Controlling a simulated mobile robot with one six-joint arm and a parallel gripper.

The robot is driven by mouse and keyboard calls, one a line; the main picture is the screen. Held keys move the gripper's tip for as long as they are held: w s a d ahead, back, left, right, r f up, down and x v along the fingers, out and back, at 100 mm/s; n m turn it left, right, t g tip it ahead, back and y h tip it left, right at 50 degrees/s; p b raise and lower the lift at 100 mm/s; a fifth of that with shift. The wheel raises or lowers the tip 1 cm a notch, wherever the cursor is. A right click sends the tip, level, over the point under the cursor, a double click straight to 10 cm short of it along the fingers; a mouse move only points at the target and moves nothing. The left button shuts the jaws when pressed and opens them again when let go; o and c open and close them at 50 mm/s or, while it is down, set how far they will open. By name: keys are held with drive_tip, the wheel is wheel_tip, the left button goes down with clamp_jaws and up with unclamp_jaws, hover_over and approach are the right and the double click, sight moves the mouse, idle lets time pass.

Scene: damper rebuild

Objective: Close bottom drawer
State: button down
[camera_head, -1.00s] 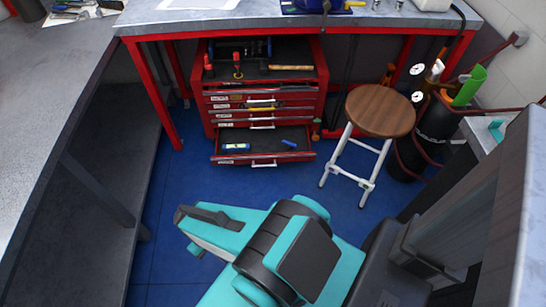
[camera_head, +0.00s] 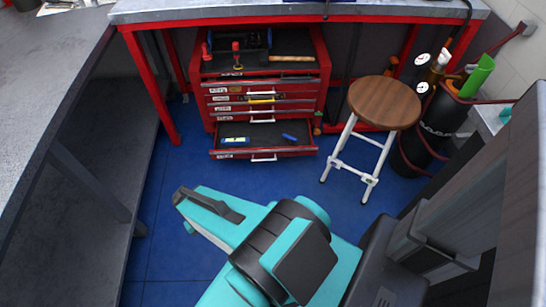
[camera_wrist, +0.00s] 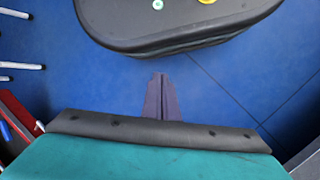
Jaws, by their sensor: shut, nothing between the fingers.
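The red tool chest (camera_head: 262,75) stands under the workbench. Its bottom drawer (camera_head: 265,151) is pulled out toward me, with a white handle (camera_head: 264,159) on its front. A corner of red metal with a blue item (camera_wrist: 5,131), apparently the drawer, shows at the left edge of the wrist view. My gripper (camera_wrist: 160,78) is shut and empty over the blue floor, apart from the drawer.
A wooden stool (camera_head: 379,104) with white legs stands right of the chest, close to the open drawer. A dark gas cylinder (camera_head: 424,135) is farther right. A grey bench (camera_head: 88,130) runs along the left. Blue floor (camera_head: 185,170) in front of the drawer is clear.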

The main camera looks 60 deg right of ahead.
drive_tip(key=w+d+f+m+t+h+b, duration=0.1)
drive_tip(key=w+d+f+m+b, duration=0.25)
drive_tip(key=d+m+b, duration=0.45)
drive_tip(key=w+d+f+m+t+h+b, duration=0.25)
drive_tip(key=w+d+b, duration=0.25)
drive_tip(key=d, duration=0.7)
drive_tip(key=s+d+r+m+h+b, duration=0.1)
drive_tip(key=d+m+b, duration=0.5)
drive_tip(key=d, duration=0.5)
drive_tip(key=s+d+r+m+h+b, duration=0.1)
drive_tip(key=d+m+h+b, duration=0.1)
drive_tip(key=d+m+b, duration=0.4)
drive_tip(key=d, duration=0.5)
drive_tip(key=shift+s+d+r+m, duration=0.2)
drive_tip(key=shift+s+r+m, duration=0.1)
drive_tip(key=shift+m, duration=0.05)
drive_tip(key=shift+d+f, duration=0.1)
drive_tip(key=shift+f, duration=0.1)
drive_tip(key=b, duration=0.7)
approach(273, 152)
drive_tip(key=shift+s+d+f, duration=0.35)
drive_tip(key=shift+d+f, duration=0.2)
drive_tip(key=shift+f, duration=0.05)
drive_tip(key=shift+s+d+f, duration=0.3)
drive_tip(key=shift+d+f, duration=0.3)
drive_tip(key=shift+f, duration=0.05)
drive_tip(key=shift+s+d+f, duration=0.35)
drive_tip(key=shift+d+f, duration=0.2)
drive_tip(key=shift+f, duration=0.05)
